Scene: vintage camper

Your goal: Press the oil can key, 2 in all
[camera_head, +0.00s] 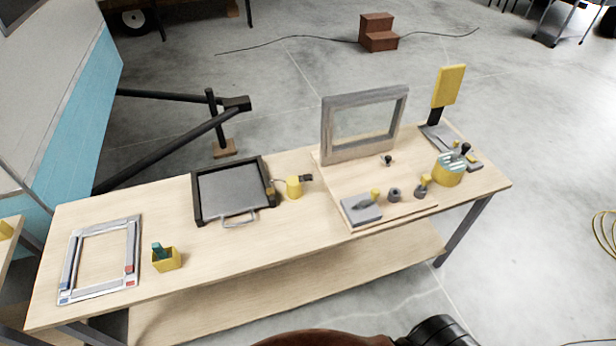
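The oil can (294,188) is a small yellow can standing upright on the wooden workbench (300,238), just right of the dark tray. A thin spout points left from its top, and a dark key sticks out at its upper right. From here I cannot tell whether the key is pressed down. Nothing touches the can from above. Neither of my grippers shows in this view.
Left are a window frame (68,268), a yellow box (167,261) and a dark-rimmed tray (196,205). Right, a board carries an upright grey frame (328,140) and small tools; a yellow tin (447,174) and a yellow paddle (449,85) stand beyond. The front middle is clear.

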